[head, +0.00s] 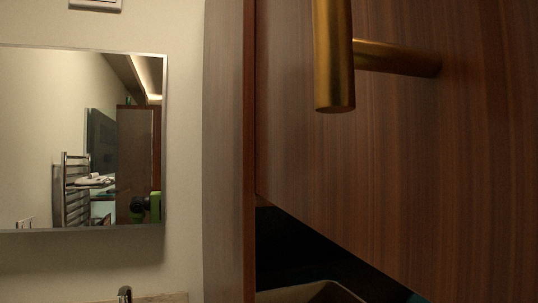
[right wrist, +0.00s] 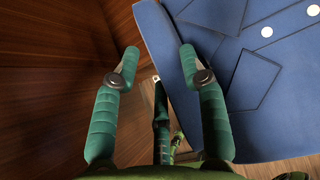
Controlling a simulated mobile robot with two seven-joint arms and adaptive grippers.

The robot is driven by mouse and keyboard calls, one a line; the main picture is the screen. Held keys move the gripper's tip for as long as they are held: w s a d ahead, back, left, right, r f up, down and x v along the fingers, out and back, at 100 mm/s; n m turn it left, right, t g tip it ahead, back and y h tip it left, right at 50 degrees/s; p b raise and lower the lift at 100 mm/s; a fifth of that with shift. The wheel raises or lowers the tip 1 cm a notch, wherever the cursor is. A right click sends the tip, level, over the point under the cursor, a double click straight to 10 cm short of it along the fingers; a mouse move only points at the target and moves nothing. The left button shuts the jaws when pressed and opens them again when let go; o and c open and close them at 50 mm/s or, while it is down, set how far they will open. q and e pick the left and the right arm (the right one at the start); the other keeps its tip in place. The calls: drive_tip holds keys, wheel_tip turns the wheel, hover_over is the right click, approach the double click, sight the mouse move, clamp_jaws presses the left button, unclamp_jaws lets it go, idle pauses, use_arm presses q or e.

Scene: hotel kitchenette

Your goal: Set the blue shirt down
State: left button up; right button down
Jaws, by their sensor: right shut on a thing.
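The blue shirt (right wrist: 226,70) fills the upper right of the right wrist view, with white buttons and dark seam lines. My right gripper (right wrist: 158,53) has two green fingers, one to each side of the shirt's left edge. The right finger overlaps the shirt. The gripper is shut on the shirt, though the exact grip is hard to see. The shirt does not show in the head view. My left gripper is in neither view.
A wooden cabinet front (head: 430,150) with a brass handle (head: 334,55) stands close in the head view. A mirror (head: 60,140) hangs on the left wall above a tap (head: 125,294). A dark opening (head: 290,250) lies below the cabinet front. Wooden panelling (right wrist: 55,75) is left of the right gripper.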

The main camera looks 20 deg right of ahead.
drive_tip(key=w+p, duration=0.1)
drive_tip(key=w, duration=0.2)
drive_tip(key=w+a+p, duration=0.1)
drive_tip(key=w, duration=0.1)
drive_tip(key=shift+r+p, duration=0.3)
drive_tip(key=shift+p, duration=0.05)
drive_tip(key=w+p, duration=1.2)
drive_tip(key=w, duration=0.1)
drive_tip(key=w+p, duration=0.6)
drive_tip(key=p, duration=0.1)
drive_tip(key=shift+w+a+r, duration=0.1)
drive_tip(key=shift+w+a, duration=0.15)
drive_tip(key=shift+w, duration=0.15)
drive_tip(key=shift+w+f+p, duration=0.25)
drive_tip(key=shift+w+p, duration=0.25)
drive_tip(key=shift+f, duration=1.6)
drive_tip(key=shift+w+f, duration=0.1)
drive_tip(key=shift+f, duration=0.2)
drive_tip(key=c, duration=0.7)
unclamp_jaws()
